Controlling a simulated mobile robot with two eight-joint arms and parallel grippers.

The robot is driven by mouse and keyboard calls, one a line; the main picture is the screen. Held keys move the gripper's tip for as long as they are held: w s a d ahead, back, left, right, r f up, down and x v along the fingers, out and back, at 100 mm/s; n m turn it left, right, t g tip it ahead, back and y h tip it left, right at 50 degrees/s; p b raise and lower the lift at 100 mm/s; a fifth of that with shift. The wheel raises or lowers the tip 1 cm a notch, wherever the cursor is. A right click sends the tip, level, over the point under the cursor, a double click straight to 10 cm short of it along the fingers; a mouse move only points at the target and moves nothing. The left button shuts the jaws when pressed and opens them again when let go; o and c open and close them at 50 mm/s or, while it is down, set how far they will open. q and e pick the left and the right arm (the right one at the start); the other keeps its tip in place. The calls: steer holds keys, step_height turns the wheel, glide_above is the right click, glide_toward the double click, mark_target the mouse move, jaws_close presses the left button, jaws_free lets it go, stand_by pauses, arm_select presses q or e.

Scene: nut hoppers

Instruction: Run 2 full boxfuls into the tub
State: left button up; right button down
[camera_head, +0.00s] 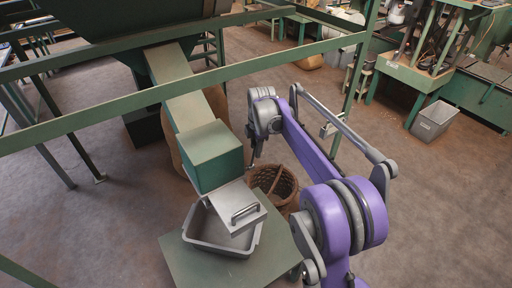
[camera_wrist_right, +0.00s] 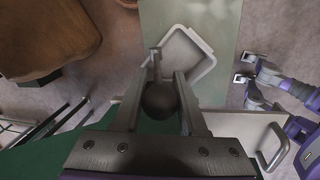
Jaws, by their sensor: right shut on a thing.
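A green box (camera_head: 212,157) sits at the lower end of a sloping chute (camera_head: 180,85). A pale metal plate with a bar handle (camera_head: 238,205) slopes out below it, over part of a grey tub (camera_head: 215,238). The tub rests on a green table (camera_head: 195,268); the part of its inside that shows looks empty. My right gripper (camera_head: 252,160) is beside the box's right side. In the right wrist view its fingers are shut around a dark round knob (camera_wrist_right: 159,101); the tub (camera_wrist_right: 183,58) and plate (camera_wrist_right: 240,128) also show there. My left gripper is out of view.
A large dark green hopper (camera_head: 125,15) stands above the chute. Green frame rails (camera_head: 110,116) cross in front. A wicker basket (camera_head: 277,187) and a brown sack (camera_head: 217,103) stand close by. A grey bin (camera_head: 433,121) is at the right, with open floor between.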

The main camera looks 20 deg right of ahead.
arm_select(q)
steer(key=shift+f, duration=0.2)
arm_select(e)
steer(key=shift+s, duration=0.15)
stand_by(0.3)
arm_select(q)
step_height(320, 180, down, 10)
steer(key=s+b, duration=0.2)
steer(key=b, duration=0.7)
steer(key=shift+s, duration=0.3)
arm_select(e)
steer(key=s+d+f+t+y, duration=0.1)
steer(key=s+f+t, duration=0.7)
steer(key=f, duration=0.6)
steer(key=shift+s+d+f+t, duration=0.15)
steer(key=shift+s+f+t, duration=0.2)
steer(key=shift+s, duration=0.9)
steer(key=shift+w, duration=0.1)
steer(key=shift+c, duration=2.2)
jaws_free()
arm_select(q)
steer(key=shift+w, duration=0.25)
arm_select(e)
steer(key=shift+w, duration=0.25)
